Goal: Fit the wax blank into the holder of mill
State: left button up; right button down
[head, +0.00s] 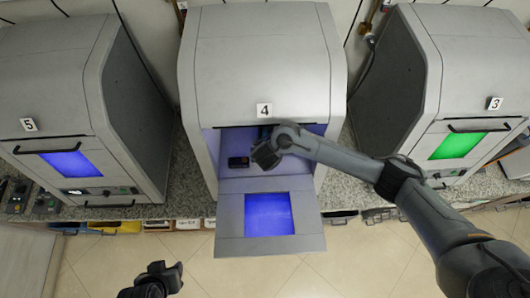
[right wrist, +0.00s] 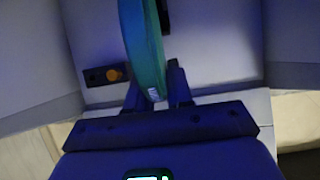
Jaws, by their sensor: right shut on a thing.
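The mill labelled 4 (head: 262,60) stands in the middle of the head view with its front door (head: 230,215) folded down. My right gripper (head: 266,155) is inside the mill's opening. In the right wrist view, the right gripper (right wrist: 155,88) is shut on the wax blank (right wrist: 143,45), a thin blue-green disc seen almost edge-on and upright between the fingers. The blank cannot be made out in the head view. I cannot clearly make out the holder in either view. My left gripper (head: 152,280) is low at the bottom left, away from the mill; its jaws are unclear.
Mill 5 (head: 50,75) stands on the left with a blue window, mill 3 (head: 470,70) on the right with a green one. A dark plate with an orange knob (right wrist: 113,74) is on the wall inside mill 4. The floor (head: 200,265) in front is clear.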

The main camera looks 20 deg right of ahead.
pick_arm(q)
jog(key=shift+f+b, duration=0.3)
pick_arm(e)
jog(key=shift+w+d+f, duration=0.1)
jog(key=shift+w+f, duration=0.05)
jog(key=shift+w, duration=0.2)
pick_arm(q)
jog(key=shift+a+f+b, duration=0.1)
jog(key=shift+f+b, duration=0.35)
pick_arm(e)
jog(key=shift+w+d+f, duration=0.15)
jog(key=shift+w+d, duration=0.05)
jog(key=shift+w, duration=0.3)
